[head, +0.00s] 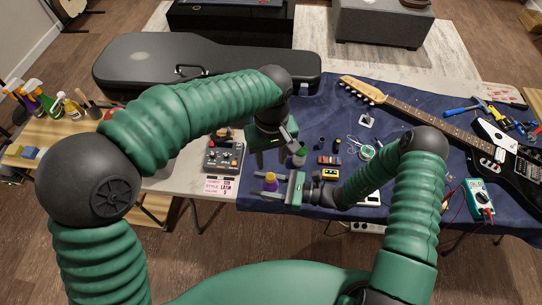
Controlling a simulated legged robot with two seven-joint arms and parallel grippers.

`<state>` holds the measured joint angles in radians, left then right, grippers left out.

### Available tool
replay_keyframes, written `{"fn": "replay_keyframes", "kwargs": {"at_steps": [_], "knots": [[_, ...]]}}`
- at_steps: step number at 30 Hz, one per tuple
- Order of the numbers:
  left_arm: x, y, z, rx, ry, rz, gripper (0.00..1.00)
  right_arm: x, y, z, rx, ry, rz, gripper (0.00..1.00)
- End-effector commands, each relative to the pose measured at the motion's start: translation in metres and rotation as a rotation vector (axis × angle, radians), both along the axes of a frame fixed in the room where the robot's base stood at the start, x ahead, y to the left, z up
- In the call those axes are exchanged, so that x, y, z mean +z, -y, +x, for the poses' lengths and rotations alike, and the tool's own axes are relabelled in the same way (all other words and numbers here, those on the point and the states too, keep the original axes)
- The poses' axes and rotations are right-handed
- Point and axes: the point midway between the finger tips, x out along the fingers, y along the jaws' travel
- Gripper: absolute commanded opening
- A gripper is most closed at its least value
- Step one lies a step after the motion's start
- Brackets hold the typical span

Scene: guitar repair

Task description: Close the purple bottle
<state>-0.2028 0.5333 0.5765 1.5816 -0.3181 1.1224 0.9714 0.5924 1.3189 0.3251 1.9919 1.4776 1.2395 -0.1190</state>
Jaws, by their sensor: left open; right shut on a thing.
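The purple bottle (270,184) is small in the head view, near the front left edge of the blue cloth. It has a yellow top and looks upright; whether that top is a cap or a bare nozzle is too small to tell. My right gripper (270,190) reaches in from the right and is shut on the purple bottle. My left gripper (271,160) is open, pointing down just above and behind the purple bottle, apart from it. No separate cap can be made out.
A green bottle (299,157) stands close right of my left gripper. A grey pedal box (224,157) is to the left. A yellow pedal (330,174), a guitar (430,118) and a multimeter (480,198) lie on the blue cloth (325,105). A black case (150,62) lies behind.

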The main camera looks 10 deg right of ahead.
Motion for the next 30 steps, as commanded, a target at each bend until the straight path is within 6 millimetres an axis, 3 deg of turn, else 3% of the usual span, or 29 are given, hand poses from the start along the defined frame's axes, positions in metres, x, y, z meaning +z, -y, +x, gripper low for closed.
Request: {"fn": "replay_keyframes", "kwargs": {"at_steps": [5,16,27,30], "knots": [[-0.013,0.000,-0.001,-0.001,-0.002,0.002,0.41,0.000,0.000,0.000,0.000,0.000,0.001,0.00],[-0.071,-0.001,-0.001,-0.002,-0.002,0.001,0.41,0.000,0.000,0.000,0.000,0.000,0.001,0.00],[-0.080,0.000,0.000,-0.003,0.000,0.000,0.41,0.001,0.000,0.000,0.000,0.000,0.001,0.00],[-0.080,-0.001,0.000,-0.003,0.000,0.000,0.31,0.000,0.000,0.000,0.000,0.000,0.001,0.00]]}}
